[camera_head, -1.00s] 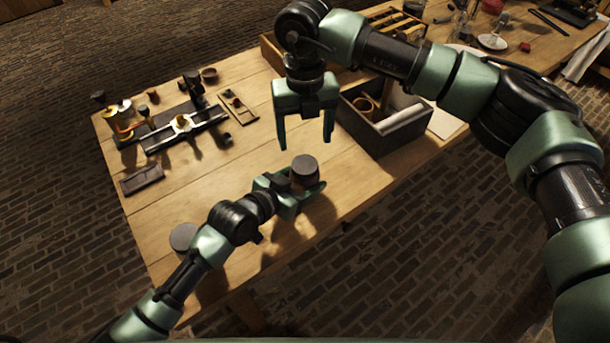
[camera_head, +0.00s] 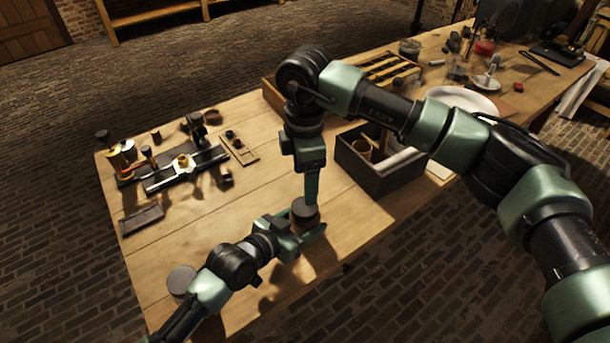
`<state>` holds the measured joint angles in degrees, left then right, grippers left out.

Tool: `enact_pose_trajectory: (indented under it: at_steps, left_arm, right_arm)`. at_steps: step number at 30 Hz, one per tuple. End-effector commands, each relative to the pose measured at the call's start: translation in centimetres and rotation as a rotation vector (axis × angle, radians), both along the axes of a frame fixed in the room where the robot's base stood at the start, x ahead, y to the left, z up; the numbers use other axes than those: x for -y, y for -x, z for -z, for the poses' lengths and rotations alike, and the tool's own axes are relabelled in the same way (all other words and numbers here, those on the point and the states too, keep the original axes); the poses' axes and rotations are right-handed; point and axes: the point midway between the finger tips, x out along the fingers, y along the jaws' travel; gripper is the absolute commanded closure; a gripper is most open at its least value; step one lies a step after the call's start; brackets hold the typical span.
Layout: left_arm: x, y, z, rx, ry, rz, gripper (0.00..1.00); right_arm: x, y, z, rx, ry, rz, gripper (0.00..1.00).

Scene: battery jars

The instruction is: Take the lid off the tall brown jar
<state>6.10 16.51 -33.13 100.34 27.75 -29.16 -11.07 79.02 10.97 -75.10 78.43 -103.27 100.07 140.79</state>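A jar with a round dark lid (camera_head: 305,209) stands near the front edge of the table; I take it for the tall brown jar, seen mostly from above. My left gripper (camera_head: 305,229) comes in from the left with its fingers on either side of the jar's body and looks shut on it. My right gripper (camera_head: 312,200) points straight down over the jar, its fingertips at the lid. It is seen edge-on, so one finger hides the other, and its grip and contact with the lid cannot be told.
A dark open box (camera_head: 375,178) stands right of the jar. A metal fixture (camera_head: 185,165) and a small dark tray (camera_head: 142,220) are at the left. Table between is clear.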

Motion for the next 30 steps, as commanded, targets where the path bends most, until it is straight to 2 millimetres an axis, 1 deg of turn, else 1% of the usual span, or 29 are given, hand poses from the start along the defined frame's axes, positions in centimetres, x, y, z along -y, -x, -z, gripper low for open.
enact_pose_trajectory:
  at_steps: [5,9,15,18,21,28,29,30]
  left_arm:
    - [0.0,-0.1,-0.1,0.002,0.001,-0.001,1.0]
    - [0.0,0.0,-0.1,0.002,0.002,0.0,1.0]
    - [0.0,0.0,-0.1,0.002,0.002,0.0,1.0]
    - [0.0,0.0,-0.1,0.002,0.002,0.0,1.0]
    - [0.0,0.0,-0.1,0.002,0.002,0.0,1.0]
    - [0.0,-0.1,-0.1,0.002,0.002,0.0,1.0]
    - [0.0,0.0,-0.1,0.002,0.002,0.0,1.0]
    - [0.0,0.0,-0.1,0.002,0.002,0.0,1.0]
  right_arm:
    - [0.0,0.0,1.8,-0.002,0.0,0.014,0.28]
    - [0.0,0.0,4.1,-0.003,0.001,0.014,0.28]
    - [0.0,0.1,6.8,-0.002,0.001,0.012,0.28]
    - [0.0,0.0,7.5,0.0,0.0,0.011,0.28]
    - [0.0,0.0,7.8,0.001,0.0,0.011,0.28]
    - [0.0,0.0,7.9,0.001,0.0,0.011,0.28]
    - [0.0,0.0,7.9,0.001,0.0,0.011,0.33]
    - [0.0,0.0,7.9,0.001,0.0,0.011,0.45]
